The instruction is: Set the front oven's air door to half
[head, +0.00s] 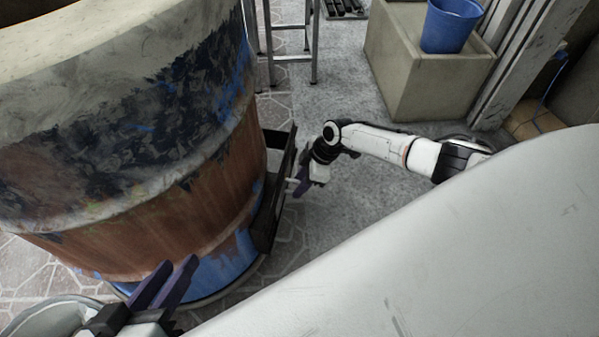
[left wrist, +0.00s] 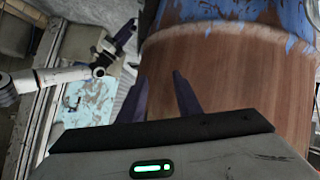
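The barrel oven (head: 130,190), rusty brown with worn blue and black paint, fills the left of the head view. It also shows in the left wrist view (left wrist: 235,75). A dark frame (head: 268,205) stands out from its right side, seen edge-on; it looks like the air door's mounting, and the door's setting cannot be read. My right gripper (head: 301,184) is beside this frame, with small pale parts between them; contact and finger gap are unclear. My left gripper (head: 175,270) is in front of the barrel's lower part, its purple fingers (left wrist: 161,85) apart and empty.
A large pale smooth surface (head: 430,260) covers the lower right. A metal bucket (head: 45,316) is at the lower left. A blue bucket (head: 450,25) sits on a concrete block (head: 425,80) at the back. Open floor (head: 335,95) lies between the barrel and the block.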

